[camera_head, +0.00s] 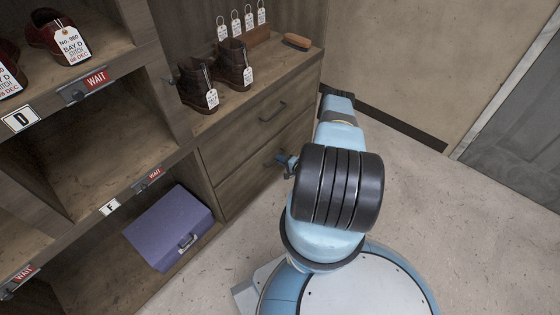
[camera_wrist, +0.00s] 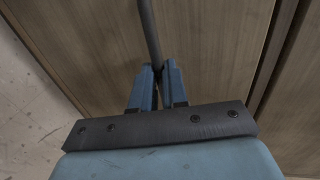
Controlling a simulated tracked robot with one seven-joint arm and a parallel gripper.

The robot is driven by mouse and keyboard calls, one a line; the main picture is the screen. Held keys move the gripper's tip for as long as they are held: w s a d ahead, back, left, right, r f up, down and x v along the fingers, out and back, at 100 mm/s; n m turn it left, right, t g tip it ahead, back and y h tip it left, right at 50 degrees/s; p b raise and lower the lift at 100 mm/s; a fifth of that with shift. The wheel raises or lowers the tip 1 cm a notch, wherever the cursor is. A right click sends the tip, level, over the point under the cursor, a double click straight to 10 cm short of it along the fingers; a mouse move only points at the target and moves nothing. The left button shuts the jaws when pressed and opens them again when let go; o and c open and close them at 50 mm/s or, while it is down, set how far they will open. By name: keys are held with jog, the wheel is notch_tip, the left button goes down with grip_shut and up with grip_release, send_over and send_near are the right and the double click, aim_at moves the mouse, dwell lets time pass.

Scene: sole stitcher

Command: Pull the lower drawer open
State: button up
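The lower drawer (camera_head: 238,190) is a brown wooden front at the bottom of the cabinet and looks flush with it. In the head view my gripper (camera_head: 284,160) is at this drawer's front, and my arm hides part of it. In the wrist view the dark bar handle (camera_wrist: 149,28) runs down to my gripper (camera_wrist: 157,72), whose blue fingers are close together with the bar between their tips. The wood of the drawer front (camera_wrist: 205,45) fills the background.
The upper drawer (camera_head: 245,130) with its own handle (camera_head: 273,112) is shut above. Boots (camera_head: 232,65) with tags and a brush (camera_head: 297,41) stand on the cabinet top. A purple box (camera_head: 165,225) lies in the low shelf bay at left. Floor (camera_head: 430,220) is clear at right.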

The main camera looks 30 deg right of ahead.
grip_shut()
jog(key=shift+s+f, duration=0.1)
jog(key=shift+s, duration=0.1)
jog(key=f+v, duration=0.2)
jog(key=v, duration=0.9)
jog(key=s+f+v, duration=0.1)
jog(key=f+v, duration=0.2)
jog(key=v, duration=0.9)
jog(key=shift+s+d, duration=0.1)
jog(key=o, duration=0.6)
grip_release()
jog(key=shift+r, duration=0.1)
jog(key=v, duration=1.3)
jog(key=shift+s+d, duration=0.15)
jog(key=shift+s, duration=0.1)
